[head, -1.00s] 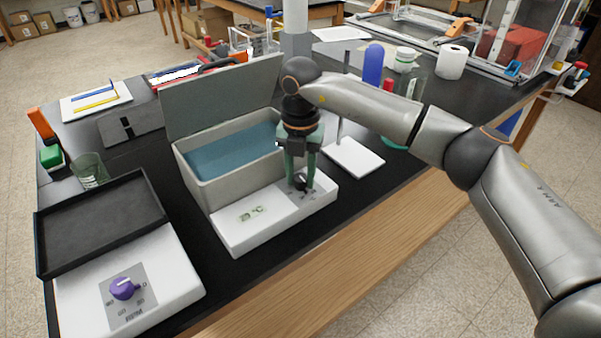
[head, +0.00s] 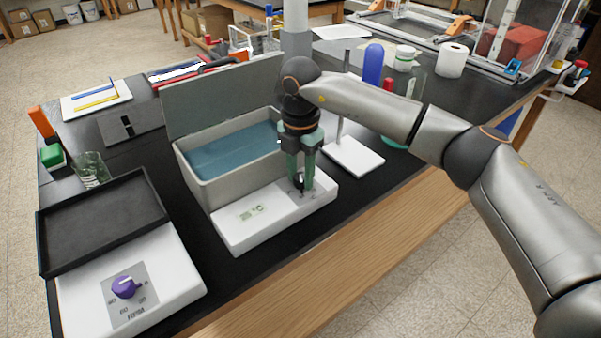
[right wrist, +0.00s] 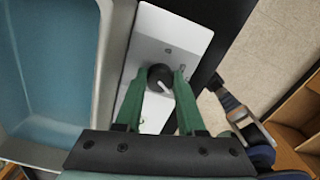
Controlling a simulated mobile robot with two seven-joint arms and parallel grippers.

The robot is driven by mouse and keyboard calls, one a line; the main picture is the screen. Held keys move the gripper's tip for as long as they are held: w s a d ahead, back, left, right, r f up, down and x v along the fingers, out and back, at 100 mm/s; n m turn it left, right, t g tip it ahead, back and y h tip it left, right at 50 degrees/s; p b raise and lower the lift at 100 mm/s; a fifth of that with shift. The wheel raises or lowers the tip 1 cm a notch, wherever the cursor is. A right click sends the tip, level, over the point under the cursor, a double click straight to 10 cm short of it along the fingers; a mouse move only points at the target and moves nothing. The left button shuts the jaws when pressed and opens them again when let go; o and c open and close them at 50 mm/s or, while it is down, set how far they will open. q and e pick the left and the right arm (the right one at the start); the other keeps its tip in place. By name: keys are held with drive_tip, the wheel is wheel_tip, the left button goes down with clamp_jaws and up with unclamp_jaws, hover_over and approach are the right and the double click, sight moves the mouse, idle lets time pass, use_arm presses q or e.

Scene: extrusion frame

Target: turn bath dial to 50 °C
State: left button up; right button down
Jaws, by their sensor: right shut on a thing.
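The water bath (head: 200,190) is a light grey tub of blue water with its lid raised at the back. Its white front panel (head: 262,232) carries a small greenish display (head: 252,213), too small to read. The black bath dial (right wrist: 160,77) has a pale pointer line and sits on that panel. My right gripper (head: 301,186) points down over the panel, its green fingers on either side of the dial and shut on it. It also shows in the right wrist view (right wrist: 160,80), one finger on each side of the dial.
A white device with a purple knob (head: 125,287) and a dark tray top (head: 100,222) stands at the front left. A stand with a white base (head: 354,157) is right of the bath. A glass beaker (head: 91,168) stands at the left. The table's front edge is close.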

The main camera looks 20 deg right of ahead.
sight(301, 176)
drive_tip(key=c, duration=0.5)
unclamp_jaws()
wheel_tip(301, 176, up, 13)
drive_tip(key=shift+f+b, duration=0.2)
drive_tip(key=shift+b, duration=0.2)
drive_tip(key=shift+f, duration=0.1)
